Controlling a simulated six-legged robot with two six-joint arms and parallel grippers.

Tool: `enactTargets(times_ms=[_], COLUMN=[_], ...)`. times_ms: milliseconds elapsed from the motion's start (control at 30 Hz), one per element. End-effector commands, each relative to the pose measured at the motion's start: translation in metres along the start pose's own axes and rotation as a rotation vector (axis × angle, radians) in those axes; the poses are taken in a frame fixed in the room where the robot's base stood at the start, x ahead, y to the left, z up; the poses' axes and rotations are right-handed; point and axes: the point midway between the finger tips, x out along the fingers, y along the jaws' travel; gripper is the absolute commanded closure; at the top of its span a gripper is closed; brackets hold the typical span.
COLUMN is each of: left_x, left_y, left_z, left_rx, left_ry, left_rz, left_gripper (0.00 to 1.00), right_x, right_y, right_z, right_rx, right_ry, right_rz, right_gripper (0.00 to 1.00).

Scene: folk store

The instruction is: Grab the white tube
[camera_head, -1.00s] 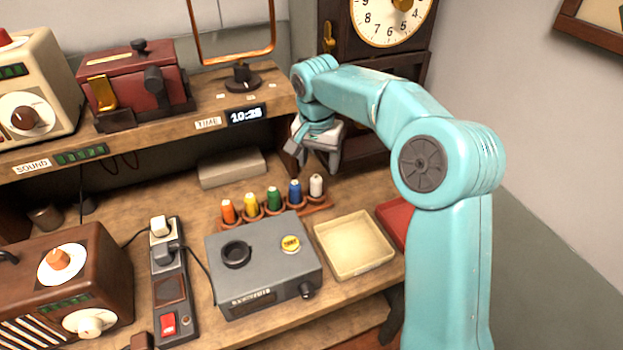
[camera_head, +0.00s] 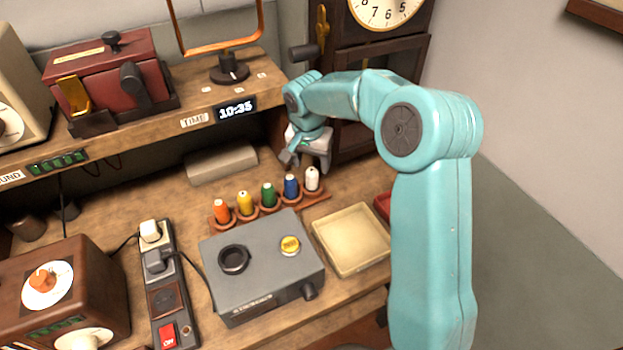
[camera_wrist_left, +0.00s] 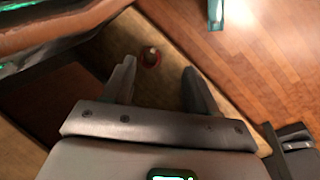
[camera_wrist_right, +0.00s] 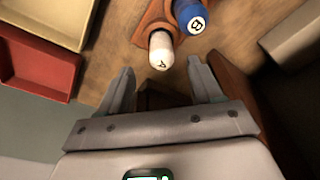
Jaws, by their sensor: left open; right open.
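The white tube (camera_head: 312,179) stands upright at the right end of a wooden rack (camera_head: 262,213) on the workbench. In the right wrist view the white tube (camera_wrist_right: 161,52) shows just beyond the open fingers, with a letter on its top. My right gripper (camera_head: 305,160) is open and empty, above and behind the white tube in the head view. The right gripper (camera_wrist_right: 162,82) is apart from the tube in its own wrist view. My left gripper (camera_wrist_left: 158,78) is open and empty in the left wrist view, and it is out of the head view.
Blue (camera_head: 291,187), green (camera_head: 268,195), yellow (camera_head: 245,203) and orange tubes (camera_head: 221,211) stand left of the white one. A grey box (camera_head: 262,265) and a cream tray (camera_head: 352,240) lie in front. The upper shelf (camera_head: 170,122) and clock cabinet (camera_head: 380,60) are close behind.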

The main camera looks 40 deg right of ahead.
Motion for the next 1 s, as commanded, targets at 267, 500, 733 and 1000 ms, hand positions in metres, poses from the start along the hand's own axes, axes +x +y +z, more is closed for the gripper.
enactTargets(times_ms=[267, 500, 733, 1000], left_x=[-0.008, -0.017, -0.016, -0.016], left_y=[0.003, 0.006, 0.006, 0.006], left_z=[0.0, 0.0, 0.0, 0.0], left_rx=[0.0, 0.0, 0.0, 0.0], left_ry=[0.0, 0.0, 0.0, 0.0], left_rz=[0.0, 0.0, 0.0, 0.0], left_gripper=[0.42, 0.42, 0.42, 0.42], right_x=[0.025, 0.061, 0.066, 0.065], right_y=[-0.001, -0.003, -0.004, -0.004], right_z=[-0.002, -0.004, -0.004, -0.004], right_rx=[-0.002, 0.0, 0.0, 0.0], right_ry=[-0.002, -0.001, 0.001, 0.001], right_rz=[0.003, 0.002, -0.001, -0.001], right_gripper=[0.35, 0.35, 0.35, 0.82])
